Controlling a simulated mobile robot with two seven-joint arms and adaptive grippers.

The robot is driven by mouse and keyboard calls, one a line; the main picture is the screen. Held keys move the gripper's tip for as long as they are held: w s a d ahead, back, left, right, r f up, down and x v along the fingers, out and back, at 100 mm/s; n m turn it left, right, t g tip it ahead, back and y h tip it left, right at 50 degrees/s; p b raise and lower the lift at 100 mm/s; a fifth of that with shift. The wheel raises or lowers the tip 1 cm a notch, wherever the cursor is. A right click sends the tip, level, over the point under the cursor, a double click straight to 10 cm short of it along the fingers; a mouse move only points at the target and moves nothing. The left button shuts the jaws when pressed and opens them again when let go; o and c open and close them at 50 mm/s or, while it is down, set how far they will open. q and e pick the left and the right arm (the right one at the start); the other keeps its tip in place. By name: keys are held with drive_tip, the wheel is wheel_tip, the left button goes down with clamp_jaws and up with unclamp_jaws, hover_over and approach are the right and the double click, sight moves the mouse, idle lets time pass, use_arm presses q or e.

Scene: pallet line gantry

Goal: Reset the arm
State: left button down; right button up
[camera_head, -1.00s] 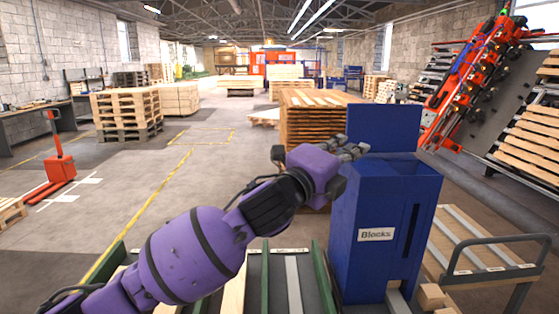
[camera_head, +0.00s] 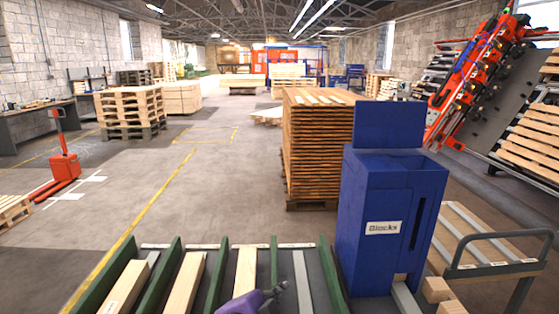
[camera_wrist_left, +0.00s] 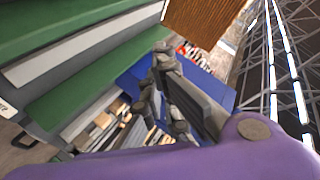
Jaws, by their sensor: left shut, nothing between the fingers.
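My left arm, purple, shows only at the bottom edge of the head view. Its left gripper (camera_head: 278,290) is low in front of the grooved rack (camera_head: 321,272) and is shut and empty. In the left wrist view, the dark grey fingers of this gripper (camera_wrist_left: 156,72) reach up from the purple wrist, with nothing held. Behind them are blue panels and green rails. My right arm and gripper are not in view.
The blue bin labelled Blocks (camera_head: 385,255) stands just right of the gripper. Wooden boards (camera_head: 186,283) lie between green dividers (camera_head: 158,272) at the front. A cart (camera_head: 480,245) stands at the right. A pallet stack (camera_head: 315,150) is behind; open floor (camera_head: 215,185) lies left.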

use_arm(q)
drive_tip(key=s+a+f+n+g+y, duration=0.2)
drive_tip(key=s+a+f+n+g, duration=0.15)
drive_tip(key=s+a+f, duration=0.4)
drive_tip(key=s+a+f+n+g+y, duration=0.2)
drive_tip(key=s+a+f+n, duration=0.25)
drive_tip(key=s+f, duration=0.5)
drive_tip(key=s+a+f+n+g+y, duration=0.1)
drive_tip(key=s+a+n+g, duration=0.15)
drive_tip(key=s, duration=0.65)
drive_tip(key=s+a+f+n+g, duration=0.2)
drive_tip(key=s+a, duration=0.2)
drive_tip(key=s, duration=0.5)
drive_tip(key=s+a+f+n+g+y, duration=0.1)
drive_tip(key=s+a+n+g, duration=0.15)
drive_tip(key=s, duration=0.65)
drive_tip(key=w+d+f+t+h+p, duration=0.1)
drive_tip(key=w+d+f+t, duration=0.2)
drive_tip(key=w+f+t, duration=0.5)
drive_tip(key=shift+w+f+m+t, duration=0.35)
drive_tip(key=shift+w+f+m, duration=0.05)
drive_tip(key=shift+w+f, duration=0.35)
